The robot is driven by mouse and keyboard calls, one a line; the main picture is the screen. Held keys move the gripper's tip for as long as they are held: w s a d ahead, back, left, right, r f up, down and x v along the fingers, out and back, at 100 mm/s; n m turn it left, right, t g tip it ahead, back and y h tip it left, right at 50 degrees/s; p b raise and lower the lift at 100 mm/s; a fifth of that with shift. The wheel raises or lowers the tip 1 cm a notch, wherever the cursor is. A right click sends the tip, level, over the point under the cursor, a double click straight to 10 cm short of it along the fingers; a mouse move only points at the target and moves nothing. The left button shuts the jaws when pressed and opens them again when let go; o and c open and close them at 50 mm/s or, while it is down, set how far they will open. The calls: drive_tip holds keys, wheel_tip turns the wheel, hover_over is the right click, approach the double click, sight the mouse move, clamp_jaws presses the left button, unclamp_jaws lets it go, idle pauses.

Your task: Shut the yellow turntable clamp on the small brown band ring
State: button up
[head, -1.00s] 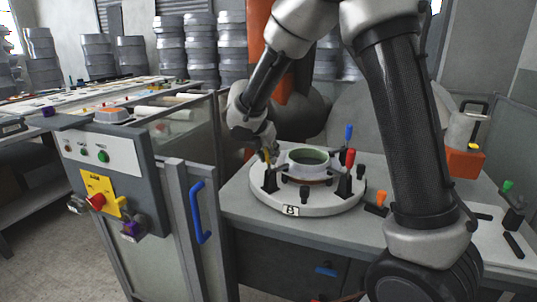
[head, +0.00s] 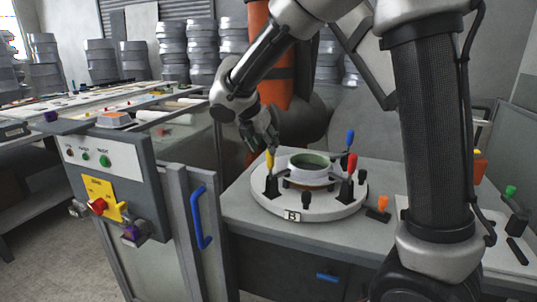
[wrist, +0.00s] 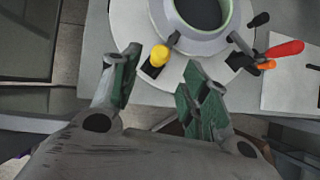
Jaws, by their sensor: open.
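The yellow clamp handle (head: 270,160) stands roughly upright on its black base at the left side of the white turntable (head: 285,208). A pale round mould (head: 312,173) with a green inside sits on the turntable's middle. A thin brown band (head: 310,186) shows low around it, partly hidden by clamps. My gripper (head: 264,143) is open just above and beside the yellow handle. In the wrist view the yellow handle's tip (wrist: 159,54) lies ahead of the gap between my spread fingers (wrist: 165,80). Contact with it cannot be told.
Clamps with a red handle (head: 352,163) and a blue handle (head: 349,139) stand around the turntable. An orange-topped tool (head: 382,204) is on the bench at right. A control box (head: 110,180) and a cabinet with a blue pull (head: 201,218) stand at left.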

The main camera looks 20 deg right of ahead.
drive_tip(key=shift+v, duration=1.7)
drive_tip(key=s+d+m+y, duration=0.1)
drive_tip(key=s+d+m, duration=0.5)
drive_tip(key=s+m, duration=0.3)
drive_tip(key=s+d+m+y, duration=0.2)
drive_tip(key=s+d+m, duration=0.4)
drive_tip(key=s+m, duration=0.3)
drive_tip(key=s+d+r+m+y, duration=0.1)
drive_tip(key=s+d+m, duration=0.5)
drive_tip(key=s+m, duration=0.3)
drive_tip(key=shift+s+d+y, duration=0.3)
drive_tip(key=shift+s, duration=0.85)
drive_tip(key=shift+r+g, duration=0.1)
drive_tip(key=shift+g, duration=0.2)
